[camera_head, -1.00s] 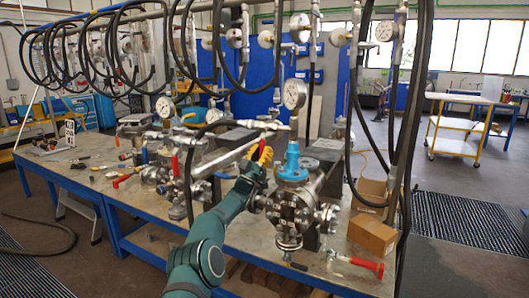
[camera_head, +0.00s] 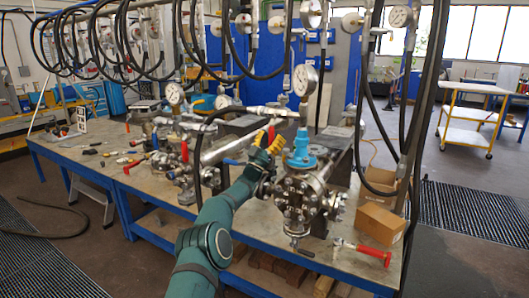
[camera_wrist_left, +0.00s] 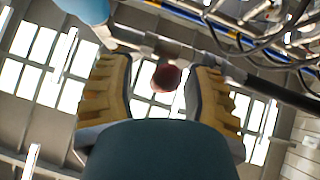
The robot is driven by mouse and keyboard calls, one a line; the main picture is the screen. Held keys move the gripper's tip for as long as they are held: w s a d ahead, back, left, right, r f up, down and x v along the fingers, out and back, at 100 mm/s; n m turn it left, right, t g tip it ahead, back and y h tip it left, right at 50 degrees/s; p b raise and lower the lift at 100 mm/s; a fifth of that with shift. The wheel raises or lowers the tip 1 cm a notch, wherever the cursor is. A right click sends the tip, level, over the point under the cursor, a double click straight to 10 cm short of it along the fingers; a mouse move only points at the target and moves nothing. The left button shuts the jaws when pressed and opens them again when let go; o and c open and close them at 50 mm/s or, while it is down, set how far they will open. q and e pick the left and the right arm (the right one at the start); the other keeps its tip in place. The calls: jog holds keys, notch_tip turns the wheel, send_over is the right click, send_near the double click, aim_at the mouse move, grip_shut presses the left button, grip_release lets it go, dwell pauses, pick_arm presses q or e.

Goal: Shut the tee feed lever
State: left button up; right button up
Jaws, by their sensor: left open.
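My left gripper (camera_head: 268,143) is open, with its yellow fingers raised beside the blue-capped flanged vessel (camera_head: 302,185). A red lever handle (camera_head: 271,134) stands between the fingers; I take it for the tee feed lever. In the left wrist view, the rounded red end of the handle (camera_wrist_left: 165,77) shows in the gap between the open fingers (camera_wrist_left: 160,92), apart from both pads. A metal pipe (camera_wrist_left: 170,47) crosses behind it, and the blue cap (camera_wrist_left: 85,10) is at upper left. The lever's joint with its valve is mostly hidden. My right gripper is not in view.
A pressure gauge (camera_head: 304,80) stands above the vessel. Black hoses (camera_head: 421,90) hang at right. Cardboard boxes (camera_head: 379,223) and another red-handled lever (camera_head: 372,254) are on the bench at right. Several other valves and gauges crowd the bench to the left.

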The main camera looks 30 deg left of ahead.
pick_arm(q)
jog(key=v, duration=1.1)
jog(key=shift+s, duration=0.25)
jog(key=shift+f, duration=0.2)
jog(key=d+f+n+g+y, duration=0.55)
jog(key=d+f, duration=0.45)
jog(key=f, duration=0.5)
jog(key=s+d+f+g+h, duration=0.1)
jog(key=s+d+f+g, duration=0.25)
jog(key=f, duration=0.25)
jog(key=s+d+f+g+h, duration=0.1)
jog(key=s+d+f+g, duration=0.2)
jog(key=d+f, duration=0.25)
jog(key=s+d+f+g, duration=0.65)
jog(key=s+f, duration=0.25)
jog(key=s, duration=0.5)
jog(key=s+d+f+g, duration=0.1)
jog(key=s+d+g, duration=0.2)
jog(key=s, duration=0.7)
jog(key=s+d+f+m+g+h, duration=0.1)
jog(key=s+d+f+g, duration=0.1)
jog(key=s, duration=0.8)
jog(key=shift+d+g, duration=0.5)
jog(key=shift+g, duration=0.05)
